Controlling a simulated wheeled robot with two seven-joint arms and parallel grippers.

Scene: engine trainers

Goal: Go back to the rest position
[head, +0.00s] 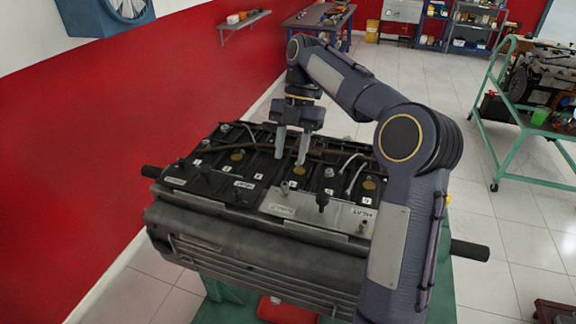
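My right gripper (291,146) hangs fingers-down over the far middle part of the engine (225,240). Its two grey fingers are apart, with nothing seen between them. The fingertips are close to the dark top of the engine; I cannot tell whether they touch it. My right arm reaches in from the lower right and bends over the engine, hiding part of its right side. My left gripper and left arm are not in view.
The engine rests on a green stand (225,308) with a red part (287,311) below. A green trolley (508,110) stands at the right. A workbench (320,20) is at the back, a red wall (90,130) at the left. White tiled floor is free between.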

